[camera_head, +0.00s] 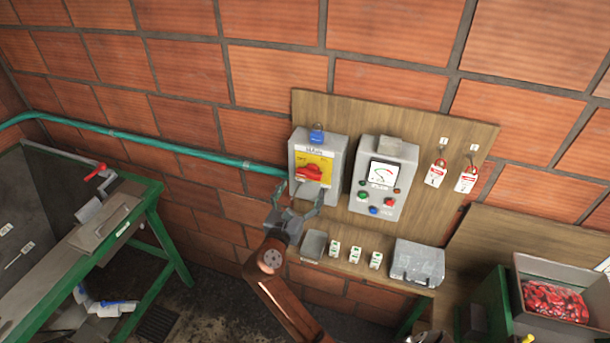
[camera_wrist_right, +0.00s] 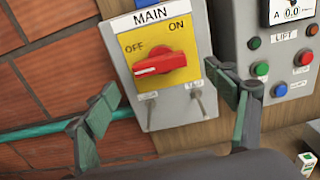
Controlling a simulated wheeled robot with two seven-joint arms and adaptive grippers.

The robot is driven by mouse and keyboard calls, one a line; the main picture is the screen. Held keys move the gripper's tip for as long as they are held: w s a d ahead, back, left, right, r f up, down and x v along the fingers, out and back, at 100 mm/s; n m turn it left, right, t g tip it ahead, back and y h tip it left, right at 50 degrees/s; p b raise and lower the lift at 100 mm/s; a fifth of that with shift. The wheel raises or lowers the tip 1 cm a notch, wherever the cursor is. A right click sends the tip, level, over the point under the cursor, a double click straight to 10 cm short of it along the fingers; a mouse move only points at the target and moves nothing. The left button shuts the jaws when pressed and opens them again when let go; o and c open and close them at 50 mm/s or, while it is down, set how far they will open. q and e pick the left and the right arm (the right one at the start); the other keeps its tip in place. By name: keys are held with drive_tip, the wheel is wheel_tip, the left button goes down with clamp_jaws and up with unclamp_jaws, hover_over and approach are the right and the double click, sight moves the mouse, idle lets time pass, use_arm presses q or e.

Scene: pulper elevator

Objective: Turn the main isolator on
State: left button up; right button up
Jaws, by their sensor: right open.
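The main isolator is a grey box (camera_head: 318,200) on the wooden board, with a yellow plate marked OFF and ON. Its red rotary knob (camera_head: 309,172) also shows in the wrist view (camera_wrist_right: 160,64). The knob lies nearly level, its white mark at the left end, on the OFF side. My right gripper (camera_head: 297,201) is open and empty just below and in front of the box. In the wrist view its fingers (camera_wrist_right: 166,88) are spread to either side of the box's lower part, apart from the knob. My left gripper is out of view.
The lift control box (camera_head: 398,158) is close on the right. Two tags (camera_head: 436,174) hang further right. Below are a small tray (camera_head: 313,246) and a grey case (camera_head: 417,263). A green-framed table (camera_head: 150,214) stands left.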

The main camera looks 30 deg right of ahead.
sight(307, 176)
drive_tip(key=p+x, duration=0.1)
drive_tip(key=x, duration=0.5)
drive_tip(key=shift+w+d+r+p, duration=0.1)
drive_tip(key=shift+p, duration=0.2)
drive_tip(key=shift+w+d, duration=0.35)
drive_tip(key=shift+w, duration=0.05)
drive_tip(key=c, duration=1.2)
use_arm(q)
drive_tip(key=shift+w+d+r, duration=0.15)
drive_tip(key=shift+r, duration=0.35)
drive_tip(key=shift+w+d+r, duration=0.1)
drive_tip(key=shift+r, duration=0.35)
use_arm(e)
drive_tip(key=shift+o, duration=0.2)
